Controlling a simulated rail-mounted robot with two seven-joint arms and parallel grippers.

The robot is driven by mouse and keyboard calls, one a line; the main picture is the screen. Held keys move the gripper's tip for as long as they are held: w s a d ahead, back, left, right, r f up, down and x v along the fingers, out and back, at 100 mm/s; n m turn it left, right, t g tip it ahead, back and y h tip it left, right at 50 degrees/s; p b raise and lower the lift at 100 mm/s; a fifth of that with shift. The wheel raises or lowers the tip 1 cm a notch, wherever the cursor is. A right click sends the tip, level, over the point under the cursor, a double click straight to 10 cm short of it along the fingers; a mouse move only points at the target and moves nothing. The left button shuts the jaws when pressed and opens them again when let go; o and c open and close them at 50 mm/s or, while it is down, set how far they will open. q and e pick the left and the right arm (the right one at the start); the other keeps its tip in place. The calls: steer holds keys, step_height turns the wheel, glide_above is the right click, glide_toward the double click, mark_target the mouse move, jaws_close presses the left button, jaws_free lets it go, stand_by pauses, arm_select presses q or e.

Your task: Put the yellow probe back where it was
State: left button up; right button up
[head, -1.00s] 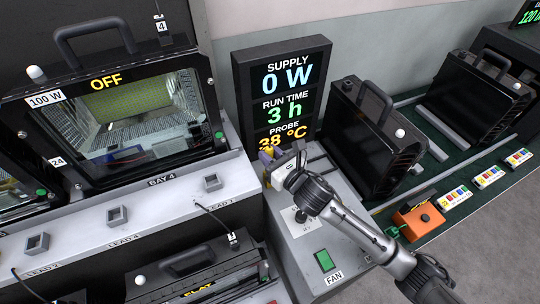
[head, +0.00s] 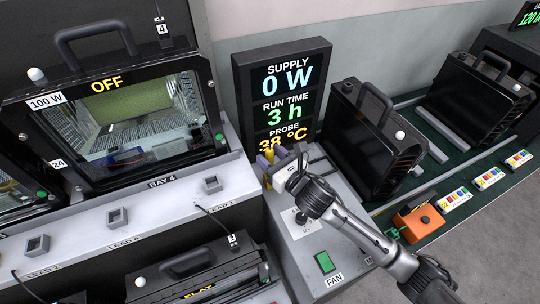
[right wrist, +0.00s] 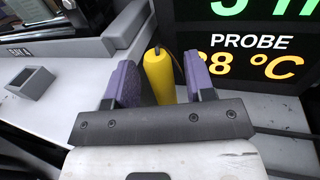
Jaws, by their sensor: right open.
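The yellow probe (right wrist: 159,76) stands upright at the left of the display. In the right wrist view it is between the two purple fingers of my right gripper (right wrist: 160,88), with a gap on each side. A dark cable runs from its top. In the head view only a bit of yellow (head: 268,154) shows by my right gripper (head: 269,162), below the PROBE reading of 38 °C. The probe's lower end is hidden by the gripper. My left gripper is not in view.
The black display (head: 284,92) stands just behind the probe. The grey ledge with square sockets (head: 117,217) runs to the left. A green FAN switch (head: 325,262) and a black knob (head: 301,217) are on the grey console under my arm. Black housings (head: 372,140) stand at the right.

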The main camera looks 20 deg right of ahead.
steer(key=p+v, duration=0.1)
steer(key=v, duration=1)
steer(key=shift+s, duration=0.25)
